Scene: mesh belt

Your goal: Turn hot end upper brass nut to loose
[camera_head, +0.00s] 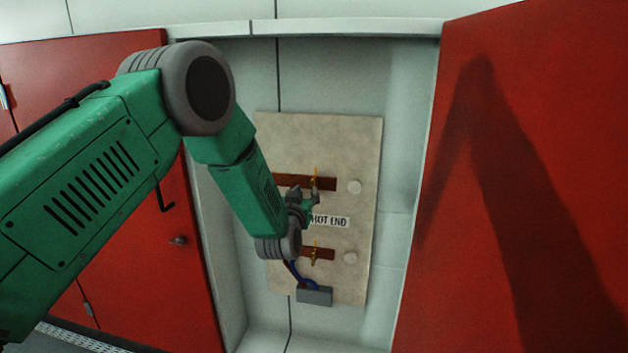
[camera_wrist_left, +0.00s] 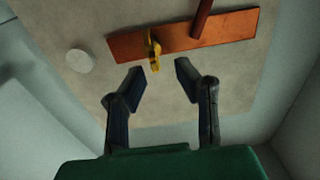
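The upper brass nut (camera_head: 315,179) sits on the upper copper-brown bar (camera_head: 327,184) of a beige panel (camera_head: 345,140) marked HOT END. A lower brass nut (camera_head: 315,254) sits on the lower bar (camera_head: 327,254). My left gripper (camera_head: 316,193) is at the upper nut, its arm covering the panel's left part. In the left wrist view, a brass nut (camera_wrist_left: 152,50) stands out from a copper bar (camera_wrist_left: 225,32). The left gripper (camera_wrist_left: 162,72) is open there, its fingertips just short of the nut and with no visible hold on it. My right gripper is not in view.
The panel stands in a pale recess between red doors (camera_head: 190,250) and a red panel (camera_head: 540,150). White round knobs (camera_head: 355,187) sit right of the bars. A grey box (camera_head: 315,296) with cables is below. A brown rod (camera_wrist_left: 202,16) meets the bar in the wrist view.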

